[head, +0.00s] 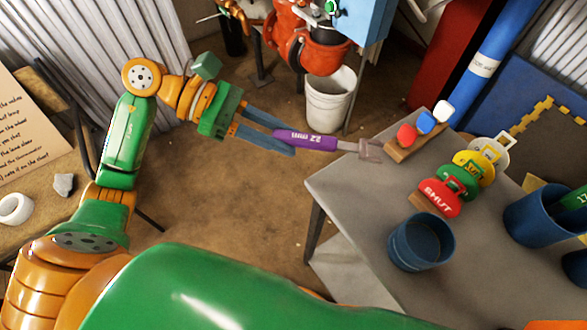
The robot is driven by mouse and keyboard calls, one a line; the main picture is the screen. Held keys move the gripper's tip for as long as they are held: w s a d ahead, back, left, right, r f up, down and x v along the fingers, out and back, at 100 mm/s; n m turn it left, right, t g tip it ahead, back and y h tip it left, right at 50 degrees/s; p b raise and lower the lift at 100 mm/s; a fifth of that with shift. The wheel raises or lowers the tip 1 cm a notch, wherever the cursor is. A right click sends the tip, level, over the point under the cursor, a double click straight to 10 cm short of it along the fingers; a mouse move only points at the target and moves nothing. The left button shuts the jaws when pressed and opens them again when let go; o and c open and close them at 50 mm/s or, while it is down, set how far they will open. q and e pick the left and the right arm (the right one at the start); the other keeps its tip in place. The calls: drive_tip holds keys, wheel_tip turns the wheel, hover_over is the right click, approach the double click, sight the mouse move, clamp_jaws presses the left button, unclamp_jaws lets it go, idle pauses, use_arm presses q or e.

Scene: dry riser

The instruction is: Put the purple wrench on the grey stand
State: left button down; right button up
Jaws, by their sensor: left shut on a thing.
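The purple wrench (318,142) has a purple handle with white lettering and a grey metal head. My left gripper (288,139) is shut on the left end of its handle. The wrench lies roughly level in the picture and points right. Its head appears at the far left corner of a grey table-like stand (347,194), near a wooden block. I cannot tell whether the head touches the stand or is above it. My right gripper is not in view.
On the grey top are a wooden rack (401,152) with red, blue and white knobs, several coloured tags (440,197) and a blue cup (420,243). Blue bins (540,218) stand at right. A white bucket (330,98) and red pipework (297,40) are behind.

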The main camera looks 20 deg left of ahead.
sight(306, 186)
use_arm(q)
drive_tip(key=s+f, duration=0.1)
drive_tip(key=f, duration=0.1)
drive_tip(key=s+d+f, duration=0.1)
drive_tip(key=f, duration=0.1)
drive_tip(key=s+d+f, duration=0.1)
drive_tip(key=f, duration=0.2)
drive_tip(key=shift+d+f+p, duration=0.1)
drive_tip(key=shift+d+p, duration=0.15)
drive_tip(key=shift+p, duration=0.1)
drive_tip(key=shift+f, duration=0.25)
drive_tip(key=shift+w+f, duration=0.1)
drive_tip(key=shift+f, duration=0.05)
drive_tip(key=c, duration=1.1)
unclamp_jaws()
drive_tip(key=shift+b, duration=0.3)
drive_tip(key=o, duration=0.4)
drive_tip(key=shift+o, duration=0.2)
